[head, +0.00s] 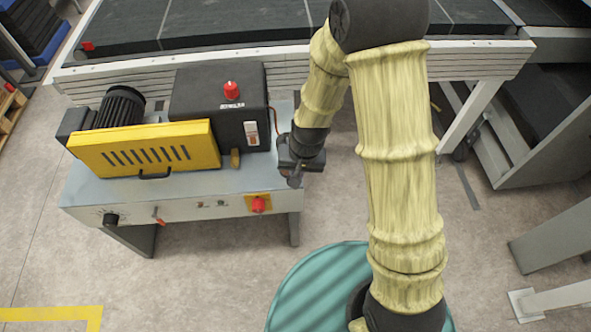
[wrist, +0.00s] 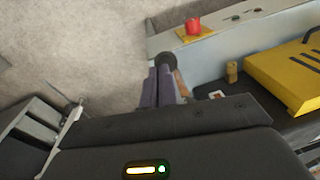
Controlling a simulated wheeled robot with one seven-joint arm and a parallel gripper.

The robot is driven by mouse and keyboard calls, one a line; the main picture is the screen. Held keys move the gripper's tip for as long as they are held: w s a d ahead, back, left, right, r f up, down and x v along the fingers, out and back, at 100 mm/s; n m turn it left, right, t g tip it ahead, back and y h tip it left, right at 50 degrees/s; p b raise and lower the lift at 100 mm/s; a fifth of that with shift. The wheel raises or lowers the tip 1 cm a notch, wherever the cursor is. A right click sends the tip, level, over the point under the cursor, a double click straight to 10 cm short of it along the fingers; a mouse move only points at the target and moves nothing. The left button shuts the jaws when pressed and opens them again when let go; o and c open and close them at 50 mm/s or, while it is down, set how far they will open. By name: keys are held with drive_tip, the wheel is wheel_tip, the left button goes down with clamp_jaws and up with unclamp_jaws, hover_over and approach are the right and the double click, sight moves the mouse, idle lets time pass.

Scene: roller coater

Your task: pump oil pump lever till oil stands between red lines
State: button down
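My gripper (head: 294,178) hangs at the right end of the grey machine table, pointing down. In the wrist view my gripper (wrist: 158,86) shows two dark fingers close together. A dark round knob (wrist: 168,59) shows right at the fingertips, by the table's edge. It may be the end of the pump lever, but I cannot tell whether the fingers hold it or only touch it. The rest of any lever there is hidden.
The table carries a yellow guard (head: 145,150), a motor (head: 120,106) and a black box with a red button (head: 231,90). A small brass part (head: 235,158) stands near the guard. A red switch (head: 258,204) is on the front. A conveyor (head: 210,20) runs behind.

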drive_tip(key=s+d+r, duration=0.2)
drive_tip(key=s+r, duration=0.3)
drive_tip(key=r, duration=0.3)
drive_tip(key=shift+s+r+b, duration=0.15)
drive_tip(key=shift+s+b, duration=0.2)
drive_tip(key=shift+b, duration=0.1)
drive_tip(key=shift+w, duration=0.1)
drive_tip(key=shift+d, duration=0.2)
drive_tip(key=shift+s+a, duration=0.25)
drive_tip(key=shift+w+d, duration=0.15)
drive_tip(key=shift+d, duration=0.1)
drive_tip(key=d+r+t, duration=0.1)
drive_tip(key=d+r, duration=0.2)
drive_tip(key=d, duration=0.4)
drive_tip(key=d+r+t+h, duration=0.1)
drive_tip(key=d+r, duration=0.2)
drive_tip(key=d, duration=0.5)
drive_tip(key=shift+w, duration=0.15)
